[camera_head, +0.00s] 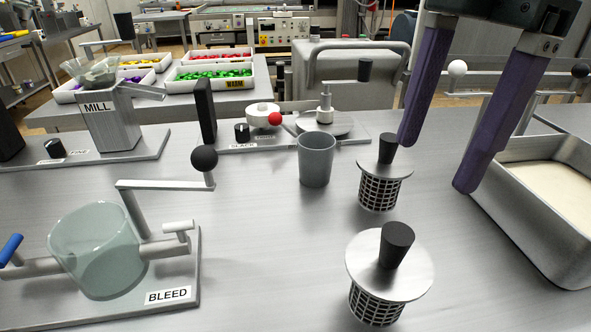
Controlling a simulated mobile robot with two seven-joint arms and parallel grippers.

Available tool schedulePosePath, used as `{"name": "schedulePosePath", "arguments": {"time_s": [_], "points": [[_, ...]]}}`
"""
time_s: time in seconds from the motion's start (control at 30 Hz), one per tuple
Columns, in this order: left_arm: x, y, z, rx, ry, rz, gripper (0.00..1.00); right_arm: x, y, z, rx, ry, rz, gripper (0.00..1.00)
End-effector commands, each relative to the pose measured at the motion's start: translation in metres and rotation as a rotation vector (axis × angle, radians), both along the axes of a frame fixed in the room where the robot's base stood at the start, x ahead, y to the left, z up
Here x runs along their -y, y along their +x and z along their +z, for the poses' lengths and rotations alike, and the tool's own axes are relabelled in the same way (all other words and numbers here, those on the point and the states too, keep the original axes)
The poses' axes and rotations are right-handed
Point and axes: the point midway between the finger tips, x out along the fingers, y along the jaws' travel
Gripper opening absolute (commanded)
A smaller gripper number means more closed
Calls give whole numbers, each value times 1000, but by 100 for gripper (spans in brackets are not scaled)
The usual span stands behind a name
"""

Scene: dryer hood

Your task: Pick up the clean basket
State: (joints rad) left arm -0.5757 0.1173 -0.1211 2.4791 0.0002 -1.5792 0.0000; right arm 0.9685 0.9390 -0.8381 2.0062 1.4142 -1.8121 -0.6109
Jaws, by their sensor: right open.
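Two mesh baskets stand upright on the steel bench, each with a round metal flange and a black tapered handle on top. The farther basket (379,190) is right of centre; the nearer basket (376,303) is at the bottom, in front of it. I cannot tell by look which is the clean one. My right gripper (436,168) is open and empty, its two purple fingers pointing down. Its left finger tip shows just right of the farther basket's handle; its right finger tip shows near the metal tray. My left gripper is not in view.
A metal tray (509,215) with pale contents sits at the right. A grey cup (316,160) stands left of the farther basket. A glass vessel (100,250) on the BLEED stand is at the left front. A mill (105,118) stands behind. The bench between vessel and baskets is clear.

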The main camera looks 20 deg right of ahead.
Motion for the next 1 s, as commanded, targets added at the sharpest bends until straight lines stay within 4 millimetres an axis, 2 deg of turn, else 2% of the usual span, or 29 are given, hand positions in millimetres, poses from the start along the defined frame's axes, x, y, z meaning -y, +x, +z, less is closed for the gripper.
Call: {"name": "schedulePosePath", "arguments": {"time_s": [0.2,0.37,0.63,0.77,0.97,1.0], "points": [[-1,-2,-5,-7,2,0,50,-4,0,-32,-5,0,1,71],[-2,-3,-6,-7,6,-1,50,-6,0,-46,-3,0,0,71],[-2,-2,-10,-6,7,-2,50,-11,2,-86,-4,0,0,71],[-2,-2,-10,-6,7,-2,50,-12,2,-94,-1,0,1,71],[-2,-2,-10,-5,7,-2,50,-12,3,-94,0,0,1,71],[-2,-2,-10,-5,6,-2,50,-12,3,-94,0,0,1,67]]}}
